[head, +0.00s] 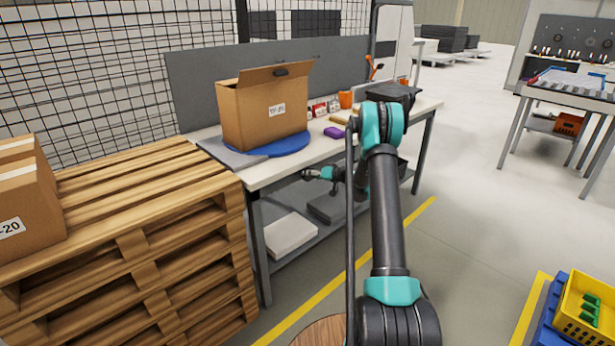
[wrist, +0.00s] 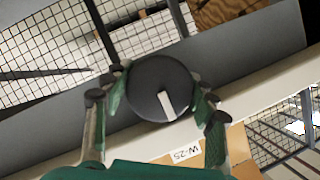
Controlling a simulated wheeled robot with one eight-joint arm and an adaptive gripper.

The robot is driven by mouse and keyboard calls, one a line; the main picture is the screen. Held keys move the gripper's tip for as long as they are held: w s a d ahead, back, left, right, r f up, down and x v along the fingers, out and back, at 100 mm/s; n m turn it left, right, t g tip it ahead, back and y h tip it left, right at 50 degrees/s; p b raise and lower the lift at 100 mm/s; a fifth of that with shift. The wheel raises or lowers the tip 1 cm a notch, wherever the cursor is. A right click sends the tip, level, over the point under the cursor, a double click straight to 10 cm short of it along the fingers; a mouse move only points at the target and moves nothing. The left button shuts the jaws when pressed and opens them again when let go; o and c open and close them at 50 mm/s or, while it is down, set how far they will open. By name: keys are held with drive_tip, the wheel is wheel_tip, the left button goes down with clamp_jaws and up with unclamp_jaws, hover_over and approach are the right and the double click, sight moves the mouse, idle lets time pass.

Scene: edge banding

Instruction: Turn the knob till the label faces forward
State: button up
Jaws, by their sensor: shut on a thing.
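A round black knob (wrist: 150,98) with a white mark fills the middle of the wrist view. My gripper (wrist: 162,90) is shut on it, with a green-padded finger on each side. In the head view my gripper (head: 312,173) reaches left below the front edge of the table; the knob cannot be made out there. An open cardboard box (head: 247,118) stands upright on a blue round turntable (head: 262,152) on the table. Its white label (head: 277,111) is on the side turned toward the right front. The label (wrist: 186,153) shows upside down in the wrist view.
A wooden pallet stack (head: 130,210) with another box (head: 25,195) stands left of the table. The table (head: 265,177) carries a purple item (head: 334,132) and small goods. A lower shelf (head: 330,228) lies under it. The floor to the right is mostly free.

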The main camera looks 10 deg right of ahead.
drive_tip(key=o, duration=1.1)
drive_tip(key=shift+o, duration=0.2)
